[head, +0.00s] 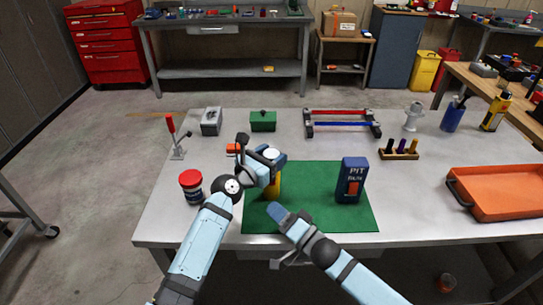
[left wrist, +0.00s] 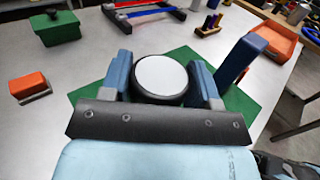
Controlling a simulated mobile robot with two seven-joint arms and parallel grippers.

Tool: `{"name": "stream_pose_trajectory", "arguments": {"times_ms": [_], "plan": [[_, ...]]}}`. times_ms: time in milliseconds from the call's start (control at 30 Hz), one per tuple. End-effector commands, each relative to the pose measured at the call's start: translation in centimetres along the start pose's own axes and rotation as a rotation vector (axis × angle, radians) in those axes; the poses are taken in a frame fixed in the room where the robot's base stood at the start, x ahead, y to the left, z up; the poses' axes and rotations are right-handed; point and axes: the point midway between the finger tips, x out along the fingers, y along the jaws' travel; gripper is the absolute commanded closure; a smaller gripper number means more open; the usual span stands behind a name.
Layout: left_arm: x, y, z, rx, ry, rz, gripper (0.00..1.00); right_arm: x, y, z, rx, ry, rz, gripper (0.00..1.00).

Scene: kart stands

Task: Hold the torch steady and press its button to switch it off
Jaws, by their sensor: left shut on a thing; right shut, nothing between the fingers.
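A yellow torch (head: 274,188) with a dark head stands upright on the green mat (head: 317,213). Its pale round lens faces up and shows in the left wrist view (left wrist: 161,75). My left gripper (head: 268,165) is shut around the torch's upper part, one blue finger on each side of the head. I cannot make out the torch's button, nor whether its light is on. My right gripper (head: 283,214) is shut and empty, low over the mat in front of the torch, apart from it.
A dark blue "PIT PASS" box (head: 351,181) stands on the mat to the right. A red-lidded jar (head: 191,185) is at left, an orange tray (head: 500,194) at far right. A green box (head: 263,120) and a red-blue rack (head: 342,122) stand behind.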

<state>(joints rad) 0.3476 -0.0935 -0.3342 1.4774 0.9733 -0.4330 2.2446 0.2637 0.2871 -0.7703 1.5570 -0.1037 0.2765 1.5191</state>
Motion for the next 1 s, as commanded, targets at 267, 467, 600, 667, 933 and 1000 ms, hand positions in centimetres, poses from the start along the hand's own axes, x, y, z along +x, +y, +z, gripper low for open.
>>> {"name": "stream_pose_trajectory", "arguments": {"times_ms": [267, 467, 600, 667, 933, 1000], "plan": [[0.0, 0.0, 0.0, 0.0, 0.001, 0.0, 0.75, -0.4, -0.3, 0.3, -0.001, 0.0, -0.001, 1.0], [0.0, 0.0, 0.0, 0.0, 0.001, 0.0, 0.4, -0.4, -0.3, 0.3, -0.001, 0.0, -0.001, 1.0], [0.0, 0.0, 0.0, 0.0, 0.001, 0.0, 0.15, -0.4, -0.3, 0.3, -0.001, 0.0, -0.001, 1.0], [0.0, 0.0, 0.0, 0.0, 0.0, 0.0, 0.15, -0.4, -0.3, 0.3, -0.001, 0.0, -0.001, 1.0], [-0.5, 0.0, -0.1, -0.001, 0.001, 0.0, 0.15, -0.4, -0.3, 0.3, -0.001, 0.0, -0.001, 1.0], [-1.4, 0.0, -0.1, -0.002, 0.0, 0.001, 0.15, -0.4, -0.3, 0.3, -0.001, 0.0, -0.001, 1.0]]}}
